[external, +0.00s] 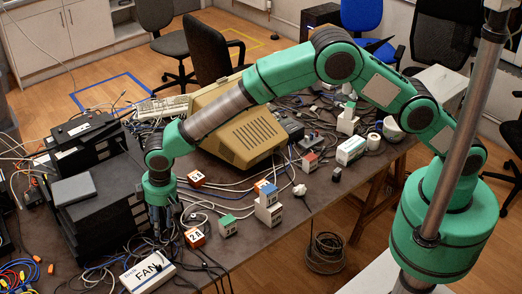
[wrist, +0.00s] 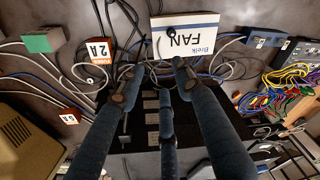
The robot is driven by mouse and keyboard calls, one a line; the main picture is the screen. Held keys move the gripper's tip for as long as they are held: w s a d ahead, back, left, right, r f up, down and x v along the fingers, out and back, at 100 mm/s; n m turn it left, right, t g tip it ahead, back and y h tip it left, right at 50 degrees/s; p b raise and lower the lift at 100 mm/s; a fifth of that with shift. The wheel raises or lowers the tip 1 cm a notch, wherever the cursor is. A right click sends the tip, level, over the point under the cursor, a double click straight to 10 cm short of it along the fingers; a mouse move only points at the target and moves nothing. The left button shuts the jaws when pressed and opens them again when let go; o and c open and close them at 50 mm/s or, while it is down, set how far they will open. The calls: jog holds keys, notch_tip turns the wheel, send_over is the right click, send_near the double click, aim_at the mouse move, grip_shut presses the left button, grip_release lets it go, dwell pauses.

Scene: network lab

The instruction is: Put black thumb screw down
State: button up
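My gripper (external: 158,232) points down at the left part of the table, just behind the white box marked FAN (external: 148,272). In the wrist view its blue-grey fingers (wrist: 156,72) are spread apart, with a gap between the tips and nothing clearly held there. The FAN box (wrist: 190,40) lies beyond the fingertips. A small dark round thing (wrist: 171,33) shows on or over the box's label side; it may be the black thumb screw, but it is too small to be sure. I cannot tell whether it touches the box.
An orange-and-white block marked 2A (external: 195,238) and a green block (external: 228,226) stand right of my gripper. Stacked black equipment (external: 105,190) is close on the left. Loose cables cover much of the table.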

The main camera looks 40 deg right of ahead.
jog(key=w+d+r+m, duration=0.1)
jog(key=w+d+r, duration=0.5)
jog(key=d+r, duration=0.5)
jog(key=d+r+m+t, duration=0.1)
jog(key=d+r, duration=0.6)
jog(key=d, duration=0.4)
jog(key=d+r+m, duration=0.1)
jog(key=d+r, duration=0.6)
jog(key=d, duration=0.4)
jog(key=d+r+m+t, duration=0.1)
jog(key=d+r, duration=0.6)
jog(key=d, duration=0.4)
jog(key=s+d+r+m+t, duration=0.1)
jog(key=s+d+r, duration=0.2)
jog(key=s+d, duration=0.5)
jog(key=s+d+r+m, duration=0.1)
jog(key=s+d+r, duration=0.2)
jog(key=d, duration=0.9)
jog(key=s+d+f+m, duration=0.1)
jog(key=s+d, duration=0.5)
jog(key=s, duration=0.3)
jog(key=s+d+f+m+t+h, duration=0.1)
jog(key=s+d+f+m, duration=0.1)
jog(key=s+d, duration=0.5)
jog(key=shift+s+f, duration=0.2)
jog(key=shift+s, duration=0.8)
jog(key=shift+d, duration=0.1)
